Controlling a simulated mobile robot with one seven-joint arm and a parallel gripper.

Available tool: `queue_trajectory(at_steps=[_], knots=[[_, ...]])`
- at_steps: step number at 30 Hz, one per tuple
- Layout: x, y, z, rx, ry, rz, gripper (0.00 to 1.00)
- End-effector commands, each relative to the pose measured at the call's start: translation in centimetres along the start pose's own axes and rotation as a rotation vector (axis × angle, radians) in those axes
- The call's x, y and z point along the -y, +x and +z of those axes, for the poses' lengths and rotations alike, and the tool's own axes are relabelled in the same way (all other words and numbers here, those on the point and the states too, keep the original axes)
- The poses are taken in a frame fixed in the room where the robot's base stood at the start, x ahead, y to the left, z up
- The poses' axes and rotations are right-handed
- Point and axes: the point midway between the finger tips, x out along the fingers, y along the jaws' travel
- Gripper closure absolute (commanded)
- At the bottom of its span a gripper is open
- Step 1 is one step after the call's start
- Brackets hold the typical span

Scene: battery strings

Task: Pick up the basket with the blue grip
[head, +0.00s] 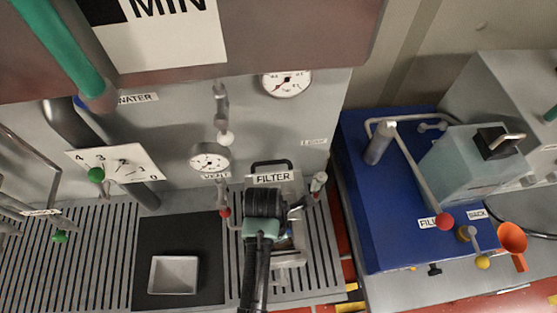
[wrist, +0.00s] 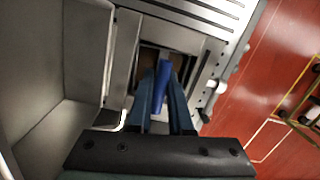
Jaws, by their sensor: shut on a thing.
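My gripper (wrist: 164,92) is shut on a blue grip (wrist: 163,78), which shows between its fingers in the wrist view. The basket itself is mostly hidden behind the fingers; a dark brownish opening (wrist: 148,58) shows around the grip inside a grey metal frame. In the head view my black arm end with a teal band (head: 262,205) stands in front of the unit labelled FILTER (head: 273,178). The fingertips and the blue grip are hidden there, so I cannot tell whether the basket is clear of the unit.
A slotted grey grate (head: 60,270) carries a black mat with a square white dish (head: 174,275). Levers with red knobs (head: 225,212) and white knobs flank the filter unit. At right stand a blue machine (head: 385,215) and an orange scoop (head: 512,240). Red floor shows between.

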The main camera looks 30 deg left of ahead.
Motion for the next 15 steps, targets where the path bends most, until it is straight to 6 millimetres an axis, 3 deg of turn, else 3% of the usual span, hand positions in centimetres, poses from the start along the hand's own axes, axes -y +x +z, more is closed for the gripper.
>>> queue_trajectory(at_steps=[10,15], knots=[[0.0,-0.2,0.0,0.0,-0.003,-0.001,1.0],[-0.1,-1.2,0.2,0.001,-0.003,0.001,1.0]])
